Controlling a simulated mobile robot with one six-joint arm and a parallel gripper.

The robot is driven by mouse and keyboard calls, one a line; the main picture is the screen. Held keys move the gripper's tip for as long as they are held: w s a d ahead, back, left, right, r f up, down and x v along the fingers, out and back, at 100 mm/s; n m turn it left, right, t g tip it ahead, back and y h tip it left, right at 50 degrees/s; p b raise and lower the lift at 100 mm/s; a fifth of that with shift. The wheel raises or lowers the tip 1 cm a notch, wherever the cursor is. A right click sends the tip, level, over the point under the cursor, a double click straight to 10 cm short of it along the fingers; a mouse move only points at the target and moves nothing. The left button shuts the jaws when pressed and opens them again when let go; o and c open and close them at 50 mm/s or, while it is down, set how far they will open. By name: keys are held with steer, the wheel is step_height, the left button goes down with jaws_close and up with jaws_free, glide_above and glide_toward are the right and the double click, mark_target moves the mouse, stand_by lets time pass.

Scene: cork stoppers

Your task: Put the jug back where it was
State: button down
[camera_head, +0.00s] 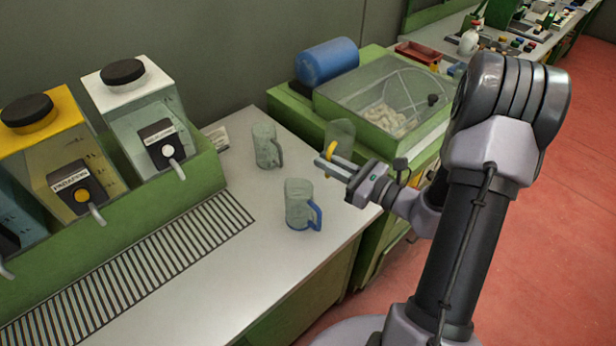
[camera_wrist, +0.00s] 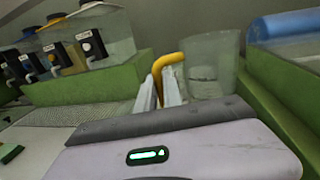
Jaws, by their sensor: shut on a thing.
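A clear glass jug (camera_head: 342,132) with a yellow handle (camera_head: 331,150) is at my gripper (camera_head: 328,164), by the right edge of the counter. My gripper is shut on the yellow handle. In the wrist view, the handle (camera_wrist: 168,62) is between my two fingers, and the upright glass body (camera_wrist: 209,62) is to their right. The jug's base is hidden behind my gripper, so I cannot tell whether it touches the counter. Two more jugs stand upright on the counter: one with a grey handle (camera_head: 266,146) and one with a blue handle (camera_head: 299,207).
Dispensers with taps, one white-topped (camera_head: 128,95) and one yellow-topped (camera_head: 60,130), stand in a green trough at left. A slotted drip grate (camera_head: 130,275) lies before them. A green machine (camera_head: 385,105) with a blue cylinder (camera_head: 327,61) borders the counter's right side. The front counter is clear.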

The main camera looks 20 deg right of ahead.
steer(key=f+b, duration=0.1)
steer(key=f, duration=0.2)
steer(key=f+b, duration=0.2)
steer(key=f, duration=0.1)
steer(key=f+b, duration=0.1)
steer(key=f, duration=0.3)
steer(key=shift+s+d, duration=0.15)
steer(key=shift+s, duration=0.1)
steer(key=c, duration=1.5)
jaws_free()
